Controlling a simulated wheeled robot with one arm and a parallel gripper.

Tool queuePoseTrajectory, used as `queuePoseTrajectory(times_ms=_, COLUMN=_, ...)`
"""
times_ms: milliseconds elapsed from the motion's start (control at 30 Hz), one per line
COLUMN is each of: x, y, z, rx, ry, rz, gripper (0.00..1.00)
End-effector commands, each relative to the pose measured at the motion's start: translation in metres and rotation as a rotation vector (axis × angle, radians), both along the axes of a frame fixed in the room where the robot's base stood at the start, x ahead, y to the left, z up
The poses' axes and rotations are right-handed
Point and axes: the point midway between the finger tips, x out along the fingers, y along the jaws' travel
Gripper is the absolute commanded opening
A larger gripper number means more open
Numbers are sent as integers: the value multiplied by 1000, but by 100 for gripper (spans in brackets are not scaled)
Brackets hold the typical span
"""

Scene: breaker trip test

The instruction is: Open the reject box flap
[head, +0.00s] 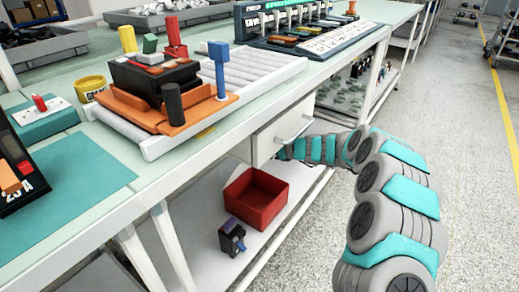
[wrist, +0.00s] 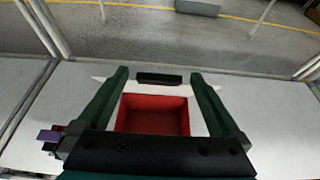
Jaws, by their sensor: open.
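In the head view, a white box front with a bar handle (head: 294,131) hangs under the workbench edge. I cannot tell whether this is the reject box flap; no label is readable. An open red bin (head: 256,198) stands on the lower shelf beneath it. In the wrist view my gripper (wrist: 160,78) is open, its two green fingers spread apart. A short dark bar and a pale strip show between and beside the fingertips; I cannot tell whether they touch. The red bin (wrist: 152,115) shows between the fingers, farther off. In the head view my gripper is hidden beyond my arm.
A small dark device (head: 232,237) sits on the lower shelf (head: 205,207) beside the red bin. A breaker fixture with an orange base (head: 190,118) and a roller track (head: 243,78) occupy the bench top.

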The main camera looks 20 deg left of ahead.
Motion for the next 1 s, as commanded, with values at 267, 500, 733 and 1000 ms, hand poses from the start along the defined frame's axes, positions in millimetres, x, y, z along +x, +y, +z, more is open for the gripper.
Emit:
queuePoseTrajectory(times_ms=267, x=-19, y=-56, z=0, rx=1, ry=1, rz=-4, gripper=100)
queuePoseTrajectory(times_ms=500, x=-34, y=-97, z=-1, rx=0, ry=2, rz=-4, gripper=100)
queuePoseTrajectory(times_ms=733, x=-41, y=-113, z=-1, rx=-2, ry=2, rz=0, gripper=100)
queuePoseTrajectory(times_ms=1000, x=-41, y=-114, z=-1, rx=-2, ry=1, rz=0, gripper=100)
